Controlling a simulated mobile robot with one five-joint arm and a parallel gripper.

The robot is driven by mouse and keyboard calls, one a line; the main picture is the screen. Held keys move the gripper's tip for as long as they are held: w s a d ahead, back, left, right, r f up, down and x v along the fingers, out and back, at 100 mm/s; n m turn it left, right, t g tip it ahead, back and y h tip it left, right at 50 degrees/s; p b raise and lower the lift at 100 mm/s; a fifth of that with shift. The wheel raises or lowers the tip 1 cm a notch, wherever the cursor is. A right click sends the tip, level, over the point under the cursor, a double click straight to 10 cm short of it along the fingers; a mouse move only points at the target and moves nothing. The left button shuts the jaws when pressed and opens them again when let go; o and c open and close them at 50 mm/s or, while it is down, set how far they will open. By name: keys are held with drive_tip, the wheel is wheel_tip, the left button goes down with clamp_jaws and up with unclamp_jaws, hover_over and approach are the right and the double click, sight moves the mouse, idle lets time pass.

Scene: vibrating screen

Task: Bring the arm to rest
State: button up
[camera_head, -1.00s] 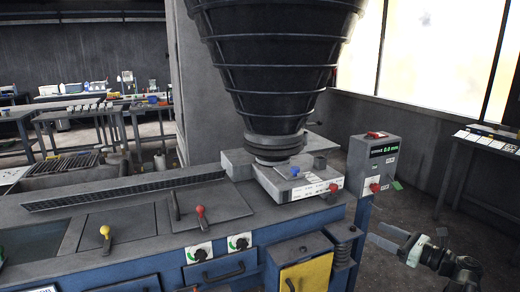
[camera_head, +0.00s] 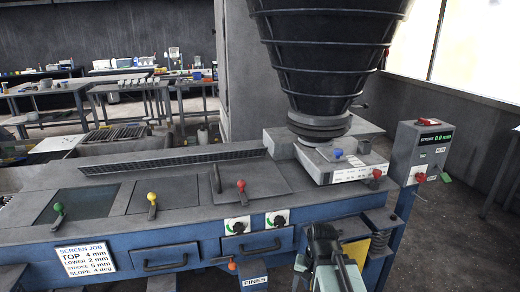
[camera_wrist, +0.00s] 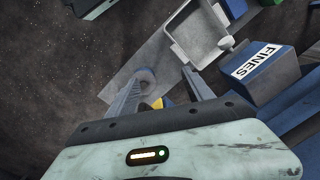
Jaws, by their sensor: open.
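My gripper (camera_wrist: 166,82) is open in the wrist view, its two fingers apart with nothing held between them. It points down past the machine's front toward the dark floor, near a blue box labelled FINES (camera_wrist: 262,68). In the head view my arm stands at the lower middle, in front of the yellow panel (camera_head: 356,251); its fingertips cannot be made out there. The vibrating screen (camera_head: 110,233) has a green lever (camera_head: 58,210), a yellow lever (camera_head: 152,200) and a red lever (camera_head: 241,187) on top.
A dark hopper (camera_head: 325,60) stands over the machine's right end. A grey control box (camera_head: 420,150) reads 0.0 mm stroke. A job sign (camera_head: 85,258) hangs on the front left. Dark floor lies open at the right (camera_head: 455,235). Workbenches stand behind.

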wheel_tip(320, 180, up, 12)
drive_tip(key=d+n+h+p, duration=0.1)
drive_tip(key=n+p, duration=0.2)
drive_tip(key=p, duration=0.9)
drive_tip(key=shift+s+d+r, duration=0.15)
drive_tip(key=shift+d+r, duration=0.1)
drive_tip(key=shift+d, duration=0.1)
drive_tip(key=shift+d, duration=0.1)
